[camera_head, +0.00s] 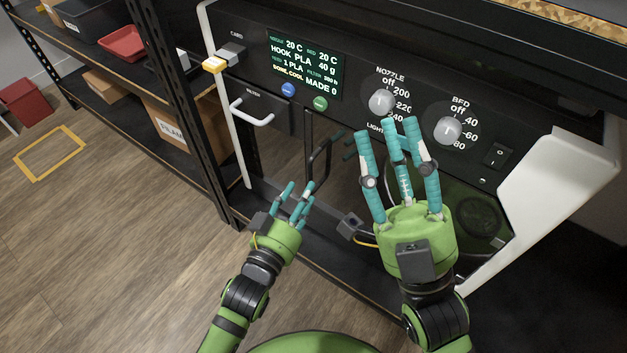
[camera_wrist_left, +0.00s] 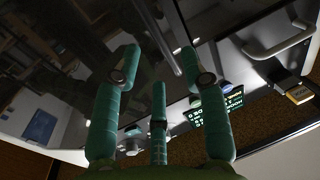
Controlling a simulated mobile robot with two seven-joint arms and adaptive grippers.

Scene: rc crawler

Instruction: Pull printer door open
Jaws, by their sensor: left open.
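The printer door (camera_head: 345,192) is a dark, glossy panel below the control panel and looks closed. Its black upright handle (camera_head: 310,146) is on the door's left side. In the left wrist view a dark bar (camera_wrist_left: 163,38), likely this handle, runs in front of the fingers. My left gripper (camera_head: 297,190) is open and empty, below and left of the handle, apart from it. Its teal fingers (camera_wrist_left: 158,85) are spread in the wrist view. My right gripper (camera_head: 392,130) is open, its fingers raised in front of the door and the knobs, hiding part of both.
The control panel has a lit display (camera_head: 304,68), a nozzle knob (camera_head: 381,102) and a bed knob (camera_head: 447,131). Shelving with boxes (camera_head: 172,128) stands at left. Wooden floor (camera_head: 110,240) is open at lower left.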

